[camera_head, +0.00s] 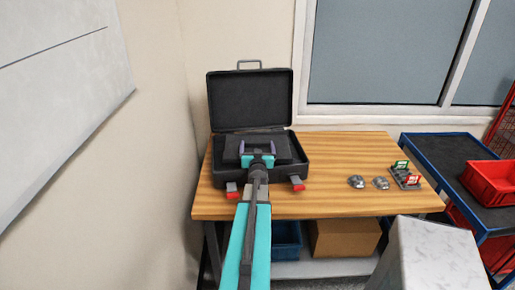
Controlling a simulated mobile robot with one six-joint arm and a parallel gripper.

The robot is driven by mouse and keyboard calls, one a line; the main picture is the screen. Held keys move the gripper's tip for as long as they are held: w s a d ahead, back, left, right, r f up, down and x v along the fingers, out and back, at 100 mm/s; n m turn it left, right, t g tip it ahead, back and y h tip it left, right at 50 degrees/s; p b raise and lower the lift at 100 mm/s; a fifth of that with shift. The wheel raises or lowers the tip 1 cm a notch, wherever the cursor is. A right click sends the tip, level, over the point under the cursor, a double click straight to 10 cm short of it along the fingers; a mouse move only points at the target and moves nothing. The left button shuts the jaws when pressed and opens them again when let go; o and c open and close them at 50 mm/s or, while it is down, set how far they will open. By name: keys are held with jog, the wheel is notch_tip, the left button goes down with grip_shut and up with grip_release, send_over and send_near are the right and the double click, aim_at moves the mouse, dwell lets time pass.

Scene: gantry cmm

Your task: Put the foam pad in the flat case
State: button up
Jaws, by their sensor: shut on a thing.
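The flat case (215,173) stands open on the wooden table, its dark lid (249,101) raised at the back. My gripper (257,147) is over the case's base, at the end of my teal arm. It is shut on the dark foam pad (284,150), which lies level within the case's outline. The pad and the case interior are both dark, so I cannot tell whether the pad touches the bottom. My gripper and arm hide part of the pad and the case's front middle.
The wooden table (340,151) has free room right of the case. Two shiny metal parts (357,182) and a small red-green fixture (405,175) lie at its right. A blue cart (450,160) with red bins (490,182) stands further right. A pale block (430,255) is in front.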

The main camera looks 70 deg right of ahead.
jog(key=shift+f+b, duration=0.55)
jog(key=shift+f, duration=0.05)
jog(key=o, duration=0.8)
jog(key=shift+s, duration=0.1)
jog(key=shift+r+p, duration=0.7)
jog(key=shift+r, duration=0.05)
jog(key=shift+s+a+f+b, duration=0.2)
jog(key=shift+a+b, duration=0.1)
jog(key=shift+a, duration=0.2)
jog(key=shift+b+v, duration=0.55)
jog(key=shift+v, duration=2)
jog(key=p+v, duration=0.2)
jog(key=shift+s+a+r, duration=0.1)
jog(key=shift+a+r, duration=0.2)
jog(key=shift+a, duration=0.05)
jog(key=shift+a+p, duration=0.25)
jog(key=shift+p, duration=0.8)
jog(key=p+v, duration=0.1)
jog(key=p, duration=0.3)
jog(key=shift+s+a, duration=0.2)
jog(key=shift+a, duration=0.1)
